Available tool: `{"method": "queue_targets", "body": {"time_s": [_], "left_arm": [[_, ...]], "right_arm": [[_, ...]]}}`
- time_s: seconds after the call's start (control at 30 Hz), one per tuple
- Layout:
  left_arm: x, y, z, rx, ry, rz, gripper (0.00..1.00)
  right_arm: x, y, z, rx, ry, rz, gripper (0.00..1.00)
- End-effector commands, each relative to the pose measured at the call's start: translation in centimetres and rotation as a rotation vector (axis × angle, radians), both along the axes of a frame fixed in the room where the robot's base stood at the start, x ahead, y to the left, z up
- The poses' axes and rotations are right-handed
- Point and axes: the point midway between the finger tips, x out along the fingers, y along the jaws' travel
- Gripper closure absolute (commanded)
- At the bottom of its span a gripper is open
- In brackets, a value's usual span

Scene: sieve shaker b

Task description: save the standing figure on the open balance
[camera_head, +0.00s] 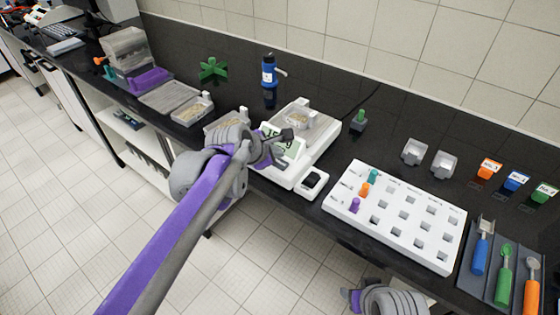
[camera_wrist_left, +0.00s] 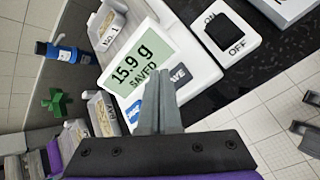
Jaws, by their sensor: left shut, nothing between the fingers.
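The white balance (camera_head: 325,145) stands on the black bench, with a small light container (camera_head: 298,118) on its pan. In the left wrist view the container's tag reads "No. 1". The balance display (camera_wrist_left: 140,62) reads "15.9 g" with "SAVED" below it. A blue button (camera_wrist_left: 136,112) and a dark SAVE button (camera_wrist_left: 180,76) lie below the display. My left gripper (camera_head: 284,135) is shut and empty, and its fingertips (camera_wrist_left: 160,90) are over the button row by SAVE. I cannot tell whether they touch it. My right gripper (camera_head: 362,298) is partly in view at the bottom.
A black ON/OFF switch (camera_head: 312,180) is at the balance's front right corner. A white rack (camera_head: 400,215) with several coloured pegs stands to the right, beside a dark tool tray (camera_head: 490,275). A blue bottle (camera_head: 268,72) stands behind; sample trays (camera_head: 192,110) lie to the left.

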Motion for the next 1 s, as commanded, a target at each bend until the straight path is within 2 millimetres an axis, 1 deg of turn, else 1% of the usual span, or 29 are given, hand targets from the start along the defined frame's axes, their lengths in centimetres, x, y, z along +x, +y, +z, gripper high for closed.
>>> {"method": "queue_targets", "body": {"time_s": [0.03, 0.1, 0.4, 0.5, 1.0], "left_arm": [[0.0, 0.0, 0.8, 0.001, -0.001, 0.0, 1.0], [0.0, 0.0, 1.5, 0.0, -0.002, -0.001, 1.0], [0.0, 0.0, 4.4, 0.0, -0.002, -0.001, 1.0], [0.0, 0.0, 4.7, 0.001, 0.0, -0.001, 1.0], [0.0, 0.0, 4.5, 0.0, 0.0, 0.0, 1.0]], "right_arm": [[0.1, 0.0, 0.6, 0.0, -0.002, 0.0, 0.41], [0.2, 0.0, 1.3, 0.0, -0.004, 0.0, 0.41], [0.7, 0.0, 3.6, 0.0, -0.014, 0.0, 0.41], [0.7, 0.0, 3.8, 0.0, -0.015, 0.0, 0.41], [0.7, 0.0, 3.7, 0.0, -0.014, 0.0, 0.41]]}}
